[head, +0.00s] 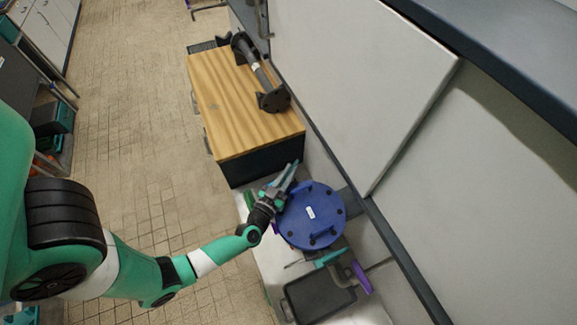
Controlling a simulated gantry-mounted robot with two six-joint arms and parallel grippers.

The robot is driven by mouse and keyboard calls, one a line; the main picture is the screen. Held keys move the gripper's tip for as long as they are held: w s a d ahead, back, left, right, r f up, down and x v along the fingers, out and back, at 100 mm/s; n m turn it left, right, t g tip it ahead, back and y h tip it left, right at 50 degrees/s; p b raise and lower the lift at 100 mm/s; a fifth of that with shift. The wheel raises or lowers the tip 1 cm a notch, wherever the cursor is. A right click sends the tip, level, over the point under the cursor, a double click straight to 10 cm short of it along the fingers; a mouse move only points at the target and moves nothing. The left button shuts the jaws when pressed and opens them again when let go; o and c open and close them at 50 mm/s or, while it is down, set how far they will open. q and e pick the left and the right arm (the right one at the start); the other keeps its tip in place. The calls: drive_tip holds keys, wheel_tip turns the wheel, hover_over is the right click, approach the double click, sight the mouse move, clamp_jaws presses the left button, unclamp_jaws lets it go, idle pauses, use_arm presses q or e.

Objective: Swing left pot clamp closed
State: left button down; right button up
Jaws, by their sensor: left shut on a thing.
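The pot is seen from above, with a round blue lid (312,214) that has dark knobs around its rim and a small white label. My left arm reaches in from the left, and my left gripper (283,184) is at the pot's upper left rim. It is shut on the left pot clamp, which is mostly hidden by the gripper, so its angle to the lid cannot be told. My right gripper is not in view.
A wooden-topped cabinet (222,105) with a dark flanged pipe (258,70) stands beyond the pot. A dark tray (322,300), a teal piece (328,258) and a purple handle (361,277) lie close below it. A pale wall panel (360,80) borders the right. The tiled floor is open at left.

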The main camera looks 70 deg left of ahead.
use_arm(q)
drive_tip(key=shift+r, duration=0.15)
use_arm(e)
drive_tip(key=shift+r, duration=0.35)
use_arm(q)
drive_tip(key=c, duration=0.9)
unclamp_jaws()
